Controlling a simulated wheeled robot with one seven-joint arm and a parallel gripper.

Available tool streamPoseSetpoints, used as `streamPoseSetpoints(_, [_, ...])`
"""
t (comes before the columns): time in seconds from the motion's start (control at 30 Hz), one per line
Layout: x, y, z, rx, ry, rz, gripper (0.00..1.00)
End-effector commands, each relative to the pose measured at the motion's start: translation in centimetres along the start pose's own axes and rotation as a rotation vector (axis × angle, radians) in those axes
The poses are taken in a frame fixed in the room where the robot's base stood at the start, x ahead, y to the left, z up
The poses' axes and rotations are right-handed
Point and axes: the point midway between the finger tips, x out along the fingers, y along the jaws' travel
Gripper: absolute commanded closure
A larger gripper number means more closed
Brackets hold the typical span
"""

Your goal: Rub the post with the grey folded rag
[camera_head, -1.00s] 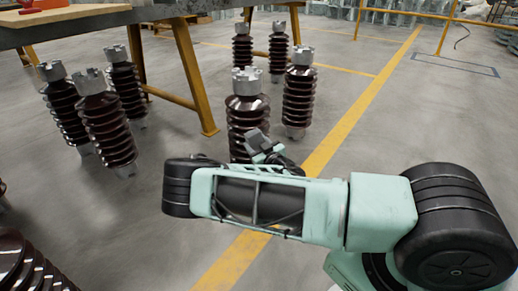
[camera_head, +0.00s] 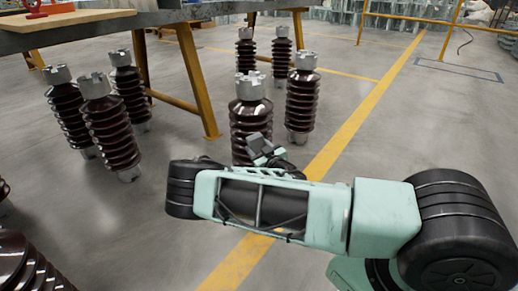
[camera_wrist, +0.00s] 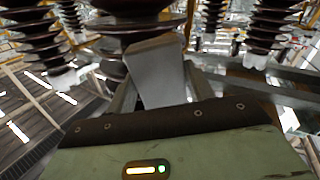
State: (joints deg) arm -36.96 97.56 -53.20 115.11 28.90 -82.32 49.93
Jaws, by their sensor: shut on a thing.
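The post (camera_head: 250,118), a dark brown ribbed insulator with a notched grey cap, stands upright on the floor in the middle of the head view. My gripper (camera_wrist: 160,80) is shut on the grey folded rag (camera_wrist: 156,62) in the wrist view, the rag standing out between its fingers. Ribs of a post (camera_wrist: 130,22) show right behind the rag there; I cannot tell whether they touch. In the head view the rag (camera_head: 259,144) is a small grey piece in front of the post's lower ribs. My arm hides the post's foot.
Several more (camera_head: 108,125) stand at left beside a workbench (camera_head: 150,17) with yellow legs. A dark post (camera_head: 22,265) is at lower left. Floor at right is clear up to a yellow rail.

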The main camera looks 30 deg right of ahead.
Motion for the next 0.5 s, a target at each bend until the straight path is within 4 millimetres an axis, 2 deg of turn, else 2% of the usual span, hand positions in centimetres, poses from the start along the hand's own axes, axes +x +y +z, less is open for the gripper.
streamPoseSetpoints(0.5, [1.01, 0.04, -0.06, 0.001, 0.002, 0.001, 0.66])
